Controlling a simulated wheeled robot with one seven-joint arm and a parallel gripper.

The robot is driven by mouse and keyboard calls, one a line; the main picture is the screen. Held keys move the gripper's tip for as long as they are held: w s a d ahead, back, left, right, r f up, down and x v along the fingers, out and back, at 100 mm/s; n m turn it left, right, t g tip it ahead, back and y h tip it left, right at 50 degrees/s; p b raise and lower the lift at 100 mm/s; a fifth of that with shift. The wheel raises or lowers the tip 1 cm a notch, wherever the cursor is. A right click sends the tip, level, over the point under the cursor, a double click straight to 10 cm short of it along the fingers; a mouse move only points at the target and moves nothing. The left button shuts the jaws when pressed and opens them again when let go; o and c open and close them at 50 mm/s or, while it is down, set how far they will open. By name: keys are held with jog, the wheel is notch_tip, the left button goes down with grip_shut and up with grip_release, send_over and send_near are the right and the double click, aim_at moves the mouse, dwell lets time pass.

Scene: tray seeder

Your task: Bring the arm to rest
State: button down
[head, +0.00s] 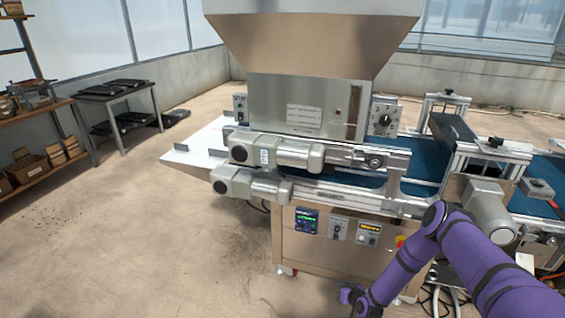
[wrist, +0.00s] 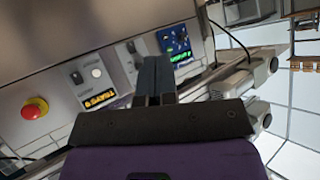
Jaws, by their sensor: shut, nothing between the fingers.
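My purple arm (head: 410,262) reaches in from the lower right of the head view and bends down in front of the tray seeder (head: 325,250). Its far end is low, near the bottom edge of that view, and the fingers cannot be made out there. In the wrist view my gripper (wrist: 155,78) shows two dark fingers together, shut and empty. They point toward the seeder's front panel, with its lit screen (wrist: 175,45), yellow display (wrist: 98,98) and red button (wrist: 35,108). I cannot tell the exact gap, but no contact shows.
A steel hopper (head: 310,45) tops the seeder, and a blue conveyor belt (head: 415,192) runs rightward. Grey motors (head: 290,152) jut from its front. A shelf (head: 40,115) and a dark table (head: 118,90) stand at left. The floor (head: 140,230) at front left is open.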

jog(key=w+d+r+n+g, duration=0.1)
jog(key=w+r, duration=0.3)
jog(key=r, duration=0.5)
jog(key=w+d+r+h, duration=0.1)
jog(key=w+d+r, duration=0.15)
jog(key=r, duration=0.65)
jog(key=w+d+r+n+g, duration=0.1)
jog(key=w+r, duration=0.4)
jog(key=r, duration=0.4)
jog(key=s+d+r+g+h, duration=0.1)
jog(key=s+r, duration=0.1)
jog(key=r, duration=1.1)
jog(key=s+d+r+h, duration=0.1)
jog(key=s+r, duration=0.2)
jog(key=r, duration=1)
jog(key=s+r+m+g+h, duration=0.2)
jog(key=s+r, duration=1.7)
jog(key=r, duration=0.2)
jog(key=s+r+m, duration=0.1)
jog(key=s+r, duration=0.1)
jog(key=s, duration=1.1)
jog(key=s+r+g, duration=0.1)
jog(key=s+r, duration=0.1)
jog(key=s, duration=1.1)
jog(key=shift+a+r+m+y, duration=0.25)
jog(key=shift+r+m+y, duration=0.05)
jog(key=shift+r+m, duration=0.1)
